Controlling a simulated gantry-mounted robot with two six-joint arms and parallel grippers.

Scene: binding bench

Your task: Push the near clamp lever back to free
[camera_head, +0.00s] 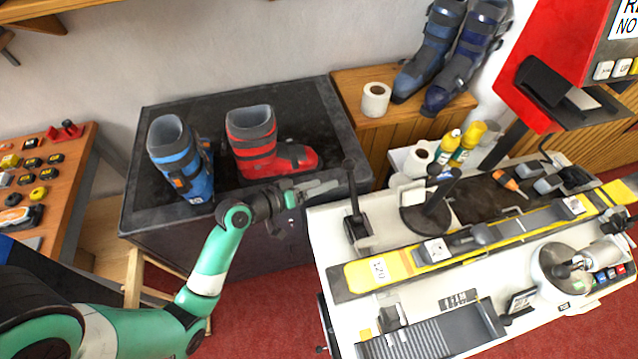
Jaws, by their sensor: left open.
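A black lever with a round knob (349,166) stands upright at the bench's left end, on a small dark base. A second black lever (440,192) rises from a round dark base farther right; I cannot tell for sure which is the near clamp's. My right gripper is not in view.
A blue boot (182,165) and a red boot (262,147) stand on a dark cabinet (225,205) behind my left arm. A grey ribbed tray (425,335) is at the bench front. A red machine (535,60) stands back right.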

